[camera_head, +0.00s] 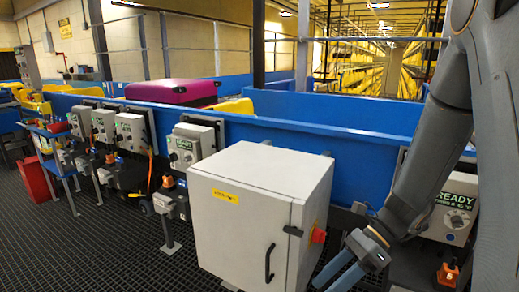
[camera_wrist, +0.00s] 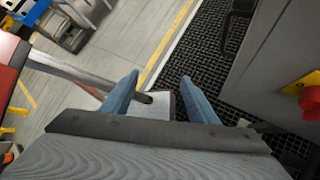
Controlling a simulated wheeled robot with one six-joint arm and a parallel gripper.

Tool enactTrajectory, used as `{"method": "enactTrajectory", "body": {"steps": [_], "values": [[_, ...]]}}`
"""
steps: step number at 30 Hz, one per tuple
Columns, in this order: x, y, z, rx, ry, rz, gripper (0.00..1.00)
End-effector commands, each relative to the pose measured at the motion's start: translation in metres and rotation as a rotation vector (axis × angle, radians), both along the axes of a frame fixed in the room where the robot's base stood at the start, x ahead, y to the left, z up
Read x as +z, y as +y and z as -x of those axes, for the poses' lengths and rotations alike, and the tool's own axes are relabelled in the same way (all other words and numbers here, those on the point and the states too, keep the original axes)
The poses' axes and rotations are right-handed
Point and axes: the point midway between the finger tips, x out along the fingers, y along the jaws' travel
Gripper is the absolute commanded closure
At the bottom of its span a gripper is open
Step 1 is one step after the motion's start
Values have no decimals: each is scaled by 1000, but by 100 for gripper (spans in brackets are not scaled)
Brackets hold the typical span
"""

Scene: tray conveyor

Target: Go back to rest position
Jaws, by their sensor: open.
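My gripper (camera_head: 345,275) hangs low at the bottom right of the head view, just right of the white cabinet (camera_head: 245,215). In the wrist view my gripper (camera_wrist: 159,85) shows two blue fingers spread apart with nothing between them. A grey post and its flat base plate (camera_wrist: 165,103) show on the floor beyond the fingertips. The red and yellow switch (camera_head: 319,236) on the cabinet's side is near my gripper; it also shows at the right edge of the wrist view (camera_wrist: 308,98).
A blue conveyor wall (camera_head: 350,140) runs behind the cabinet. A control box with a "READY" label (camera_head: 455,210) is close to my arm at right. Several grey boxes (camera_head: 130,130) line the left. The black grated floor (camera_head: 110,240) is open in front.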

Motion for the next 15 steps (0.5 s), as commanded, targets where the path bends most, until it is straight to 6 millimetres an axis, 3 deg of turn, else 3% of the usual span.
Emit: {"method": "enactTrajectory", "body": {"steps": [3,7,15], "values": [[8,-3,28,336,-222,111,46],[16,-15,48,726,-452,203,46],[38,-34,55,1451,-818,313,46]]}}
